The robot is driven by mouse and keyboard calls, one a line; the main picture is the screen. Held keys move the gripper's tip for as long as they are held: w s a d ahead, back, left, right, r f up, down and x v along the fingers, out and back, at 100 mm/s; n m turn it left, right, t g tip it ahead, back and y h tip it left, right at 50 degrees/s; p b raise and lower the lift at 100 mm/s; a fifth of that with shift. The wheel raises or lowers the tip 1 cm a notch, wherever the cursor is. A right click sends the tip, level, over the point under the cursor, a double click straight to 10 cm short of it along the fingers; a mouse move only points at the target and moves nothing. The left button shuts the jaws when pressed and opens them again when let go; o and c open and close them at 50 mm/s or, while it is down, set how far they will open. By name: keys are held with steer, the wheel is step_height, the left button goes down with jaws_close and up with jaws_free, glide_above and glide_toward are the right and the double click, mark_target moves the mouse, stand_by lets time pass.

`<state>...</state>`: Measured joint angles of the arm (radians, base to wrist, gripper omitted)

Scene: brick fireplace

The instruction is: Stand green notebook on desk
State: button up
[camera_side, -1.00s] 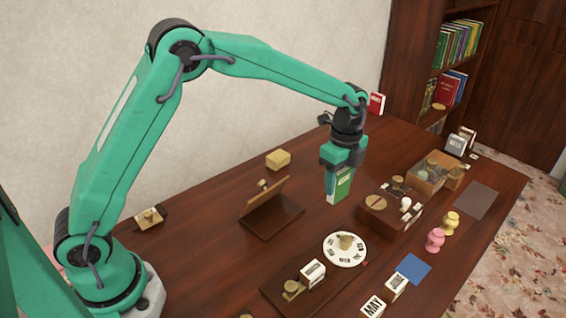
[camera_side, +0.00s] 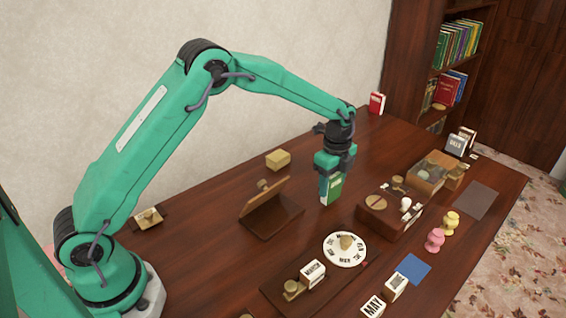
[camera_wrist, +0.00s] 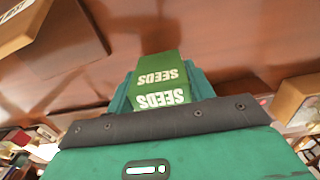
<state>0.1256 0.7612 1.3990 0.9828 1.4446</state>
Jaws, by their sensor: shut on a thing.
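The green notebook (camera_side: 331,190) is upright between the jaws of my gripper (camera_side: 335,172), with a pale edge showing. Its lower end is at or just above the dark wooden desk (camera_side: 250,185); I cannot tell whether it touches. In the wrist view the notebook (camera_wrist: 158,72) shows white "SEEDS" lettering, and my gripper (camera_wrist: 160,92) is shut on it. The jaws hide its upper part in the side view.
A wooden box (camera_side: 390,215) stands close to the right of the notebook. A slanted wooden stand (camera_side: 270,215) is to its left, and a white round dial (camera_side: 345,258) is in front. A red book (camera_side: 377,103) stands behind. Bare desk lies behind and left.

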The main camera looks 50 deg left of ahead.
steer(key=shift+f, duration=0.7)
steer(key=shift+f, duration=0.15)
steer(key=o, duration=1)
step_height(320, 180, up, 12)
steer(key=shift+r, duration=0.1)
steer(key=shift+r, duration=0.1)
